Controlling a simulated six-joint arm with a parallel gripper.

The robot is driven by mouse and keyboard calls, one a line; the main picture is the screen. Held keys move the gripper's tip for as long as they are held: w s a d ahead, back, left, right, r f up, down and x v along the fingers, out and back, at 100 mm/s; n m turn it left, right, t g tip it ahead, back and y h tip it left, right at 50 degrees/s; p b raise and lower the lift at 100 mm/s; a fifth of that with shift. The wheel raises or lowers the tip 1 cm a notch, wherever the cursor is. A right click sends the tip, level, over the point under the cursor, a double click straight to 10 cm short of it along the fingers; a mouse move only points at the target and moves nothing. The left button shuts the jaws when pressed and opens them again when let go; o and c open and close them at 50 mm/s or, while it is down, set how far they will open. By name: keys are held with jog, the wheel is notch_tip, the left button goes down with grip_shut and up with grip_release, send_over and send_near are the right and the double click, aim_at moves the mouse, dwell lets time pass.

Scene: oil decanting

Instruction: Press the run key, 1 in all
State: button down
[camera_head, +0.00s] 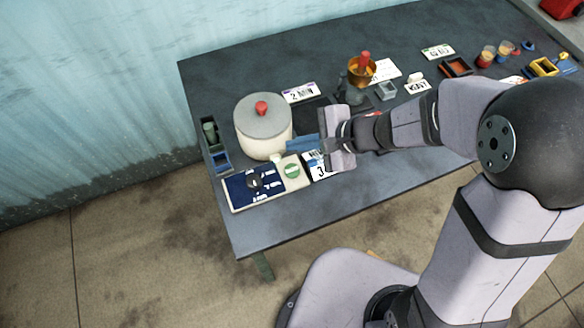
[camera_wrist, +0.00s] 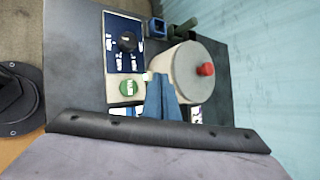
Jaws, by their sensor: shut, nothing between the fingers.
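The run key looks to be the round green key (camera_head: 292,171) on a cream panel, beside a blue panel with a black knob (camera_head: 254,181). The key also shows in the wrist view (camera_wrist: 128,87), with white marks too small to read. My gripper (camera_head: 292,143) is shut and empty, its blue fingers together. In the wrist view the fingertips (camera_wrist: 161,76) lie to the right of the green key, between it and the cream pot. They appear apart from the key; their height above the panel is hard to tell.
The cream pot (camera_head: 263,138) with a grey lid and red knob (camera_head: 262,108) stands close behind the panel. A holder (camera_head: 216,150) with green and blue items is at the left edge. Cards, a funnel (camera_head: 361,73) and small trays stand further right.

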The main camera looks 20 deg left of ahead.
jog(key=shift+f, duration=0.1)
jog(key=b, duration=0.6)
send_over(297, 172)
notch_tip(297, 172, down, 7)
jog(key=shift+f, duration=0.1)
jog(key=shift+f+b, duration=0.75)
jog(key=shift+f+b, duration=0.8)
jog(key=shift+b, duration=0.3)
dwell(2.3)
jog(key=shift+r, duration=0.15)
jog(key=shift+r+p, duration=0.65)
jog(key=shift+r, duration=0.05)
dwell(0.3)
jog(key=shift+r+p, duration=1.95)
jog(key=shift+r, duration=0.55)
jog(key=shift+a, duration=0.1)
